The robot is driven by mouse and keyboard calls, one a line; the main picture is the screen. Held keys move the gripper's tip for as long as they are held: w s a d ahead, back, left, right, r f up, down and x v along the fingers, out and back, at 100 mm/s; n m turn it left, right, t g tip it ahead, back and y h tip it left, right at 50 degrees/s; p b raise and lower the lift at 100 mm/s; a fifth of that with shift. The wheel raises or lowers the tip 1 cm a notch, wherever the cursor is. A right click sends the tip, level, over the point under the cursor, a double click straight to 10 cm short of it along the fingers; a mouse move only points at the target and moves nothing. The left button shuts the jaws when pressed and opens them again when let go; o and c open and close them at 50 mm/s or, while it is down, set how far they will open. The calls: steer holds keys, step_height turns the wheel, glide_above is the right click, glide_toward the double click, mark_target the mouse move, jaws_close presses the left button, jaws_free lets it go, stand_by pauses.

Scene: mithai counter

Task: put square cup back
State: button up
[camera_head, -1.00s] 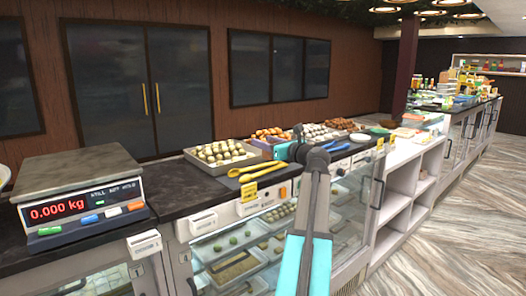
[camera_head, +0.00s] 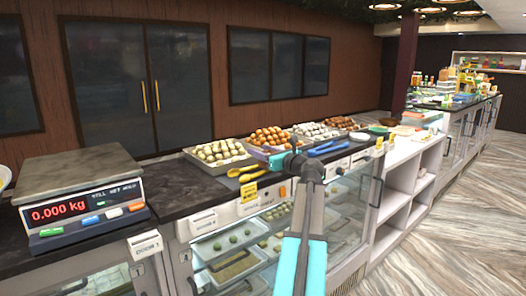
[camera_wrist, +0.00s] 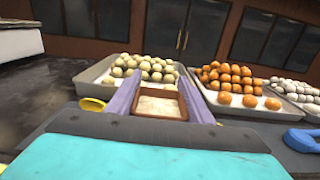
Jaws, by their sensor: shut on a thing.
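In the wrist view, a small square cup (camera_wrist: 160,105) with a brown rim and a pale inside sits between the two purple-grey fingers of my gripper (camera_wrist: 157,92), which is shut on it. The cup appears upright, in front of the trays of sweets. In the head view my gripper (camera_head: 291,154) is over the front edge of the dark counter (camera_head: 172,203), near the tray of orange sweets. I cannot make out the cup in the head view.
Trays of pale sweets (camera_head: 218,152), orange sweets (camera_head: 268,138) and white sweets (camera_head: 317,131) line the counter. A yellow spoon (camera_head: 252,171) and blue utensils (camera_head: 332,147) lie in front. A scale (camera_head: 85,205) reading 0.000 kg stands at left. Bare counter lies between scale and trays.

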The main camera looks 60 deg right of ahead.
steer(key=shift+f, duration=0.1)
steer(key=o, duration=1.2)
steer(key=b+v, duration=0.2)
steer(key=v, duration=1)
steer(key=shift+a, duration=0.1)
steer(key=shift+o, duration=0.3)
